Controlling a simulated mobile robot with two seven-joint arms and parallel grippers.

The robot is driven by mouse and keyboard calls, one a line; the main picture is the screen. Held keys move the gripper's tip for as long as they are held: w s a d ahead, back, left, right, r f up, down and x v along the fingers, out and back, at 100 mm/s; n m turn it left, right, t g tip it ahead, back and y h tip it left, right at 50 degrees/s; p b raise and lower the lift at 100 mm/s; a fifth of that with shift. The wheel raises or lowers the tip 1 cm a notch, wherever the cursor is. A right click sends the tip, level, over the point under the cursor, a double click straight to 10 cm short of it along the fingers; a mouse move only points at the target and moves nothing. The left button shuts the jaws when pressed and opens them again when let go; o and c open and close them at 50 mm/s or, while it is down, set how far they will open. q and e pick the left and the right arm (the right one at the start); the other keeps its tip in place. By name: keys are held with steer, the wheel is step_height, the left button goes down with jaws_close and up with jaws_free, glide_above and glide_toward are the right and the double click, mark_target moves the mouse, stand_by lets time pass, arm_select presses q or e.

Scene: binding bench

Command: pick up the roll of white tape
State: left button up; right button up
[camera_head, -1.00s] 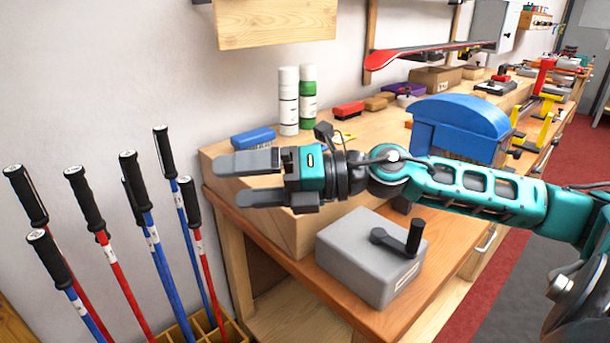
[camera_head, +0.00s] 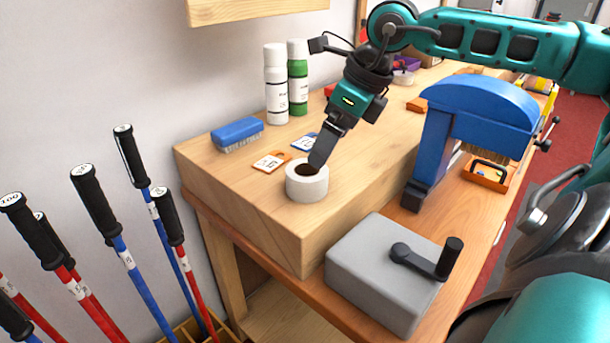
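The roll of white tape (camera_head: 306,187) lies flat on the raised wooden block near its front left edge, its dark hole facing up. My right gripper (camera_head: 318,160) reaches down to it from above, with its fingers at the far right side of the roll's rim. The dark fingers overlap in this view, so the gap between them is hidden. I cannot tell whether they touch the tape or have it between them. My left gripper is not in view.
A blue brush (camera_head: 237,133), orange and blue cards (camera_head: 271,161) and white and green bottles (camera_head: 276,85) are behind the tape. A grey box with a crank (camera_head: 383,275) stands in front, a blue machine (camera_head: 480,110) to the right. Ski poles (camera_head: 130,260) stand at left.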

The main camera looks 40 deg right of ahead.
mark_target(308, 173)
steer(key=p+x, duration=0.1)
steer(key=x, duration=0.1)
steer(key=shift+w+a+f, duration=0.15)
steer(key=shift+f, duration=0.1)
steer(key=shift+p+x, duration=0.35)
steer(key=shift+x, duration=0.75)
steer(key=shift+w+f, duration=0.3)
steer(key=shift+w+p+x, duration=0.2)
steer(key=shift+p+x, duration=0.2)
steer(key=shift+x, duration=1.85)
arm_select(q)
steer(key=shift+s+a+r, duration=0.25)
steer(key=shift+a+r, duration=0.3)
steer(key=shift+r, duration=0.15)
arm_select(e)
steer(key=shift+r, duration=0.1)
steer(key=shift+c, duration=0.2)
steer(key=c, duration=0.7)
steer(key=shift+r, duration=0.15)
